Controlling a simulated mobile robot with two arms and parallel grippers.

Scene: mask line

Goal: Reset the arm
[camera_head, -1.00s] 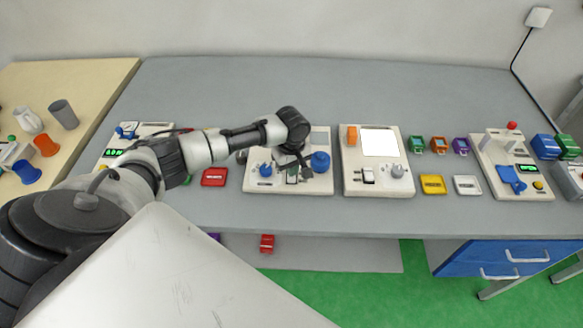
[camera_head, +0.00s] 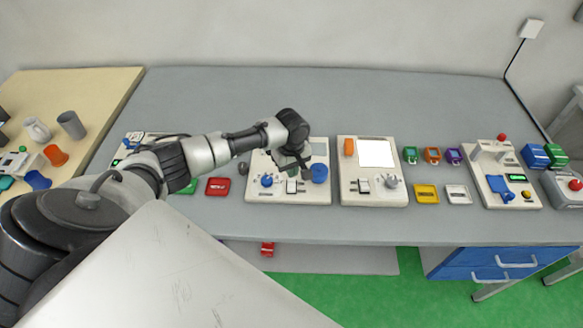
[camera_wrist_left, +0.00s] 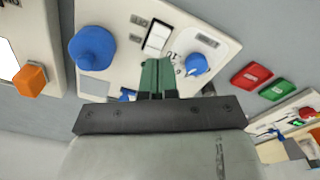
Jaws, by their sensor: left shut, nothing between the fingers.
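My left arm reaches in from the left over the grey table. My left gripper (camera_head: 296,172) hangs above a white control panel (camera_head: 316,197) with blue knobs and a white rocker switch (camera_head: 291,187). In the left wrist view the gripper's green fingers (camera_wrist_left: 157,75) are together with nothing between them. The large blue knob (camera_wrist_left: 92,47) is on one side of the fingers and the small blue knob (camera_wrist_left: 197,65) on the other. The gripper looks apart from the panel, but its exact height cannot be told. My right gripper is not in view.
A second panel (camera_head: 350,190) with an orange block and grey knob stands to the right. Red (camera_head: 218,187), yellow (camera_head: 427,194) and white (camera_head: 458,194) trays lie on the table. A device with a blue lever (camera_head: 500,187) is further right. The table's back is clear.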

